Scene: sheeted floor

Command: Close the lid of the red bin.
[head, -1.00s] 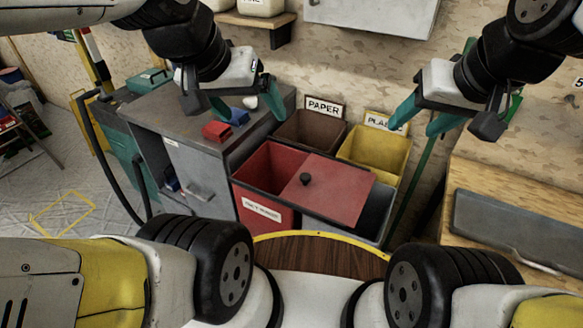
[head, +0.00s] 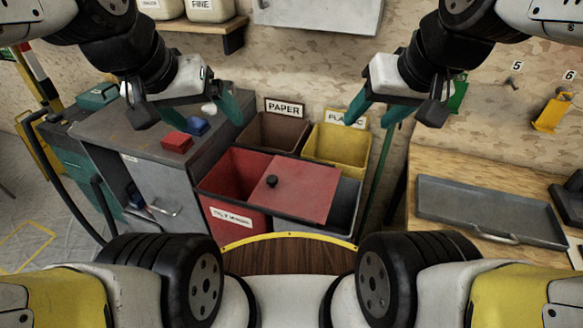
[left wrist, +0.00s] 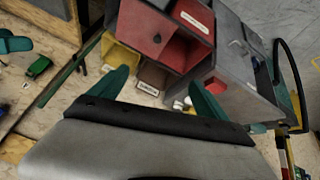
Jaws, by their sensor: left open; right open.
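The red bin (head: 218,205) stands in front of me, left of centre in the head view, with a white label on its front. Its flat red lid (head: 310,192) with a black knob (head: 271,181) is shifted right. It covers only part of the bin and overhangs the grey bin (head: 344,207); the bin's left part is open. The lid (left wrist: 138,20) and bin (left wrist: 182,52) also show at the top of the left wrist view. My left gripper (head: 188,108) is open and empty, above and left of the bin. My right gripper (head: 394,108) is open and empty, above and right.
The brown PAPER bin (head: 275,132) and a yellow bin (head: 339,146) stand behind. A grey cabinet (head: 150,140) with red and blue blocks is at the left. A wooden bench (head: 450,165) with a grey tray (head: 490,207) is at the right.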

